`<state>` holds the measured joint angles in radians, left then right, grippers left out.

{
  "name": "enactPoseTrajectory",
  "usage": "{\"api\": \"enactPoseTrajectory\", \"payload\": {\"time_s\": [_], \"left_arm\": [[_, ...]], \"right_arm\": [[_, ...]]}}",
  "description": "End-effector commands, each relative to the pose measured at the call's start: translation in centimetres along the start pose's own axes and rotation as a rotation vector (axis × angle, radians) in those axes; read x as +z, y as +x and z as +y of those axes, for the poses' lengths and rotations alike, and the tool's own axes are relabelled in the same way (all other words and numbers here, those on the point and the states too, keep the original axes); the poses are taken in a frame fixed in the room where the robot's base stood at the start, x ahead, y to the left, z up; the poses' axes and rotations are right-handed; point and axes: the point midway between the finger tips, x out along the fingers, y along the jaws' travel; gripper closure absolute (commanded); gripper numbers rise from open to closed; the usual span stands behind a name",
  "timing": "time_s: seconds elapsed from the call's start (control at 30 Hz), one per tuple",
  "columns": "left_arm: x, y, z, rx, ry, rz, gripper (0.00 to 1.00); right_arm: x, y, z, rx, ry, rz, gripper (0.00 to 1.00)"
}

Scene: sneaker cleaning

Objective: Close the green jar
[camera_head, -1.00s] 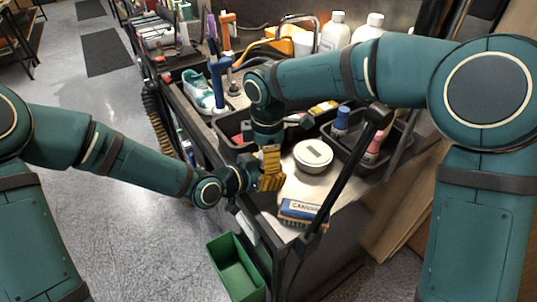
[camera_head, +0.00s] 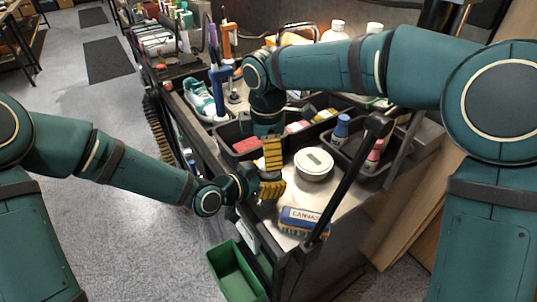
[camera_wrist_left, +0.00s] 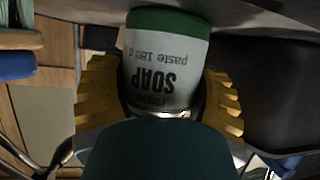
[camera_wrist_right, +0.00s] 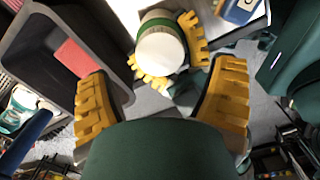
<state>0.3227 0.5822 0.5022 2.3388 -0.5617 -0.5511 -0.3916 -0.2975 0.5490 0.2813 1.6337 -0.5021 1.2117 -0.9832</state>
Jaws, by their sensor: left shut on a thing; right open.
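A jar (camera_wrist_left: 165,65) with a white "SOAP paste 180 g" label and green band stands between the yellow fingers of my left gripper (camera_wrist_left: 160,105), which is shut on it. In the head view my left gripper (camera_head: 268,189) is by the cart's front edge and mostly hides the jar. The right wrist view shows the jar's pale round top (camera_wrist_right: 160,55); I cannot tell whether this is a lid or the contents. My right gripper (camera_wrist_right: 162,105) is open and empty, close above the jar. It also shows in the head view (camera_head: 272,152).
Dark trays with bottles (camera_head: 341,127) stand behind. A green bin (camera_head: 235,272) is below the cart edge.

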Motion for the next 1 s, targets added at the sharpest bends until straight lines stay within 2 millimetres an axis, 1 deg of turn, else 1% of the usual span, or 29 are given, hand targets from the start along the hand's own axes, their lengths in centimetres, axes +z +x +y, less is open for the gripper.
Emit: {"api": "enactPoseTrajectory", "payload": {"time_s": [0.13, 0.17, 0.2, 0.43, 0.57, 0.67, 0.9, 1.0], "left_arm": [[0.0, 0.0, 0.0, 0.0, 0.0, 0.0, 1.0], [0.0, 0.0, 0.0, 0.0, 0.0, 0.0, 1.0], [0.0, 0.0, 0.0, 0.0, 0.0, 0.0, 1.0], [0.0, 0.0, 0.0, 0.0, 0.0, 0.0, 1.0], [0.0, 0.0, 0.0, 0.0, 0.0, 0.0, 1.0], [0.0, 0.0, 0.0, 0.0, 0.0, 0.0, 1.0], [0.0, 0.0, 0.0, 0.0, 0.0, 0.0, 1.0], [0.0, 0.0, 0.0, 0.0, 0.0, 0.0, 1.0]], "right_arm": [[0.0, 0.0, 0.0, 0.0, 0.0, 0.0, 0.17], [0.0, 0.0, 0.0, 0.0, 0.0, 0.0, 0.1], [0.0, 0.0, 0.0, 0.0, 0.0, 0.0, 0.0], [0.0, 0.0, 0.0, 0.0, 0.0, 0.0, 0.0], [0.0, -0.7, 0.0, 0.001, 0.001, 0.001, 0.0], [0.0, -2.0, 0.1, 0.003, 0.002, 0.002, 0.0], [-0.1, -6.9, 0.1, 0.005, 0.0, 0.002, 0.0], [-0.1, -8.8, 0.1, 0.002, 0.001, 0.002, 0.0]]}}
